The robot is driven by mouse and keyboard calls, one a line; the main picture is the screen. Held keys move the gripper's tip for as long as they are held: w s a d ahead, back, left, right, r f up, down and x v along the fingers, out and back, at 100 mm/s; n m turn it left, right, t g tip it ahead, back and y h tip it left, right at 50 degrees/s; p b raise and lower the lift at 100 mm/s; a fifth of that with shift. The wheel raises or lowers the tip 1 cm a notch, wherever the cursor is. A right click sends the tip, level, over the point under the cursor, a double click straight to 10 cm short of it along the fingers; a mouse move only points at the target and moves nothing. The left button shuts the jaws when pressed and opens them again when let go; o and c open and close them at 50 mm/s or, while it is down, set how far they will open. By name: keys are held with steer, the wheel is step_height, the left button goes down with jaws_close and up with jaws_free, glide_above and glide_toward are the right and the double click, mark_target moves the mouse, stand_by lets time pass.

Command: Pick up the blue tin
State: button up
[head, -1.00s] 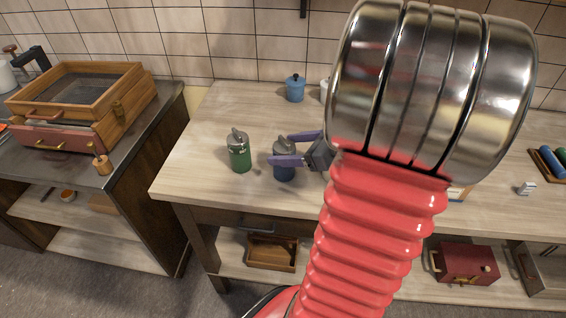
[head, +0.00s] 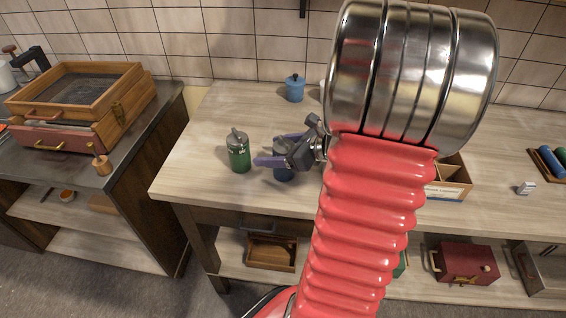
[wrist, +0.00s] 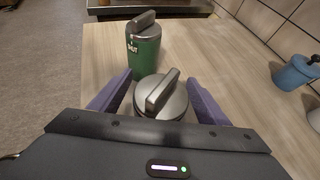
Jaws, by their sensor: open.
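The blue tin (head: 284,172) stands upright on the wooden table, partly hidden behind my gripper in the head view. In the wrist view its grey lid with a bar handle (wrist: 161,97) sits between my two purple fingers; its blue body is hidden there. My gripper (head: 268,151) is open, with one finger on each side of the tin. I cannot tell whether either finger touches it. A green tin (head: 239,155) with a grey lid stands to the left of the blue tin, and beyond it in the wrist view (wrist: 143,55).
A light blue lidded pot (head: 295,89) stands at the back of the table (head: 215,115). A dark side counter (head: 165,115) holds a wooden sieve box (head: 75,95). The table's left end is clear.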

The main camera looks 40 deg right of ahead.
steer(key=shift+c, duration=0.3)
steer(key=c, duration=1.2)
